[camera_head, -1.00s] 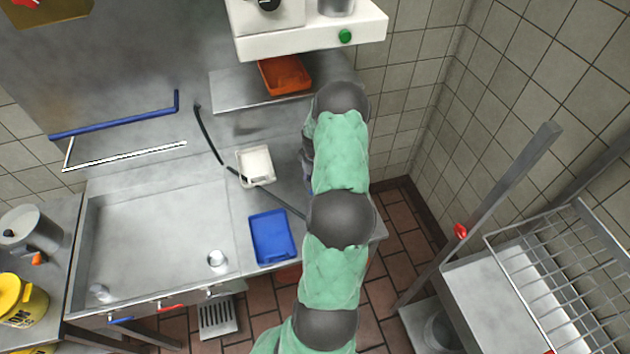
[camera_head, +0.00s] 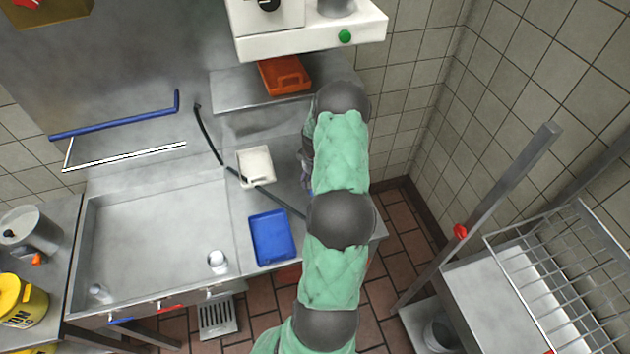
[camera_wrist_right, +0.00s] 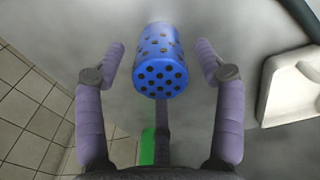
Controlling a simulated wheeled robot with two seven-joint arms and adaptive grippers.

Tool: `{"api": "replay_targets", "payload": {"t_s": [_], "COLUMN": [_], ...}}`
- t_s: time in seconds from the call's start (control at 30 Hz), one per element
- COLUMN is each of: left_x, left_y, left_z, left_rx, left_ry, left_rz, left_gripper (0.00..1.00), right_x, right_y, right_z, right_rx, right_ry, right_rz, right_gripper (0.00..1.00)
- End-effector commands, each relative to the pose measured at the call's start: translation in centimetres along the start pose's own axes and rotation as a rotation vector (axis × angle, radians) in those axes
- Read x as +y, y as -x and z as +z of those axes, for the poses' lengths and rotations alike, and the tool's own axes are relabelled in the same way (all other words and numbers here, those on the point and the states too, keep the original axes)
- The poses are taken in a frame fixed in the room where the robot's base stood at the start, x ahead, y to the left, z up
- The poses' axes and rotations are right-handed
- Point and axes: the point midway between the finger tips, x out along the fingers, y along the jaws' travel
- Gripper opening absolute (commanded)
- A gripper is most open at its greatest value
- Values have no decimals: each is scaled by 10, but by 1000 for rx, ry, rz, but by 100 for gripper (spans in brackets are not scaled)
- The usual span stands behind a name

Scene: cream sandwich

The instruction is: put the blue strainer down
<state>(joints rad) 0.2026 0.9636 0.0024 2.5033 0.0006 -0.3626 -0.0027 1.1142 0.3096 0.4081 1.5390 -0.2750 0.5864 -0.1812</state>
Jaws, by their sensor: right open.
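The blue strainer (camera_wrist_right: 160,65), a cylinder with dark holes, shows in the right wrist view with its perforated end towards the camera. It is against a grey metal surface. My right gripper (camera_wrist_right: 161,47) has its purple fingers spread on both sides of the strainer, with visible gaps left and right. A third finger lies below it, and I cannot tell if that one touches. In the head view my right arm hides nearly all of the gripper and strainer. My left gripper is not in view.
A white container (camera_head: 255,166) and a blue tray (camera_head: 271,238) are on the steel counter left of my arm. The white container also shows in the wrist view (camera_wrist_right: 290,88). An orange tray (camera_head: 284,75) sits on the shelf above. The sink (camera_head: 150,240) is at left.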

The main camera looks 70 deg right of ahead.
Motion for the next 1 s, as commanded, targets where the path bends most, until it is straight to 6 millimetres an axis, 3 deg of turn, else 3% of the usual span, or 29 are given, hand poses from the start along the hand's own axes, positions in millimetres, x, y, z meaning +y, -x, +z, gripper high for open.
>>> {"api": "replay_targets", "payload": {"t_s": [0.5, 0.7, 1.0], "left_x": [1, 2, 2], "left_y": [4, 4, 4], "left_z": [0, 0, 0], "left_rx": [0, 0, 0], "left_ry": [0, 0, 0], "left_rz": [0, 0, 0], "left_gripper": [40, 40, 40], "right_x": [0, 0, 0], "right_y": [96, 113, 115], "right_z": [-1, 0, 0], "right_rx": [5, 3, 1], "right_ry": [0, 0, 0], "right_rz": [1, 1, 0], "right_gripper": [70, 70, 70]}}
